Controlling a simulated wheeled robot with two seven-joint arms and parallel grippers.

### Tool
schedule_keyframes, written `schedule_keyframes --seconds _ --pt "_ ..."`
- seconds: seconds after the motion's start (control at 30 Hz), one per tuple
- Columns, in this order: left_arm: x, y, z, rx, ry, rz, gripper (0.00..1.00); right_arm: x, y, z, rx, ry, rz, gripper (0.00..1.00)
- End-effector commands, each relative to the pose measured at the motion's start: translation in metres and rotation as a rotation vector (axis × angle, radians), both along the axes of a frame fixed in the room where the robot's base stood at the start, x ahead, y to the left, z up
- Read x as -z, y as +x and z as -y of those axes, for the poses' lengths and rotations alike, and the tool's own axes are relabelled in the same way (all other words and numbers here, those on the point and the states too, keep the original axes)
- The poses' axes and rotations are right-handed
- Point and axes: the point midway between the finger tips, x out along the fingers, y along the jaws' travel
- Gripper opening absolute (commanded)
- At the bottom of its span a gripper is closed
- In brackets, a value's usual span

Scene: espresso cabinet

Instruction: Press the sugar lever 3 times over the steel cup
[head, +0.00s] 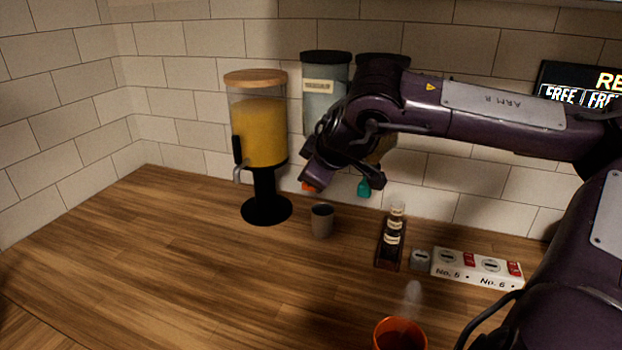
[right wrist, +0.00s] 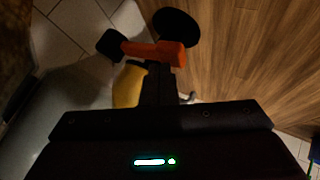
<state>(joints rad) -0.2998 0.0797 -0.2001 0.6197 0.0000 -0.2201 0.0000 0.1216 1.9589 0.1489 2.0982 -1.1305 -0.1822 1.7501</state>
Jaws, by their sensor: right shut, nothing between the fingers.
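The steel cup (head: 322,222), small and grey, stands upright on the counter, below and slightly right of an orange lever (head: 307,187). That lever is under a grey-blue wall canister (head: 320,110) with a dark lid and a label too small to read. In the right wrist view the orange lever (right wrist: 155,52) crosses just beyond my fingertips. My right gripper (head: 316,177) is shut and empty, close at the lever; I cannot tell whether it touches. It also shows in the right wrist view (right wrist: 160,82). The cup's inside is unclear. My left gripper is not in view.
A yellow drink dispenser (head: 259,130) with a wooden lid stands to the left. A second canister (head: 383,60) with a teal lever (head: 364,188) is partly behind my arm. A bottle rack (head: 391,245), a white switch box (head: 476,267) and a steaming orange cup (head: 400,335) are right.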

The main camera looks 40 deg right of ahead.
Motion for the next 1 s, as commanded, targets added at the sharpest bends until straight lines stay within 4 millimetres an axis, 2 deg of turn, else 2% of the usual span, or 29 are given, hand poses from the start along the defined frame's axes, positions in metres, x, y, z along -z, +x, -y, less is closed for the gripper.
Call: schedule_keyframes --seconds 1.0 --pt "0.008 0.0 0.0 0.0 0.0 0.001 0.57 0.013 0.0 0.0 0.0 0.0 -0.002 0.0"
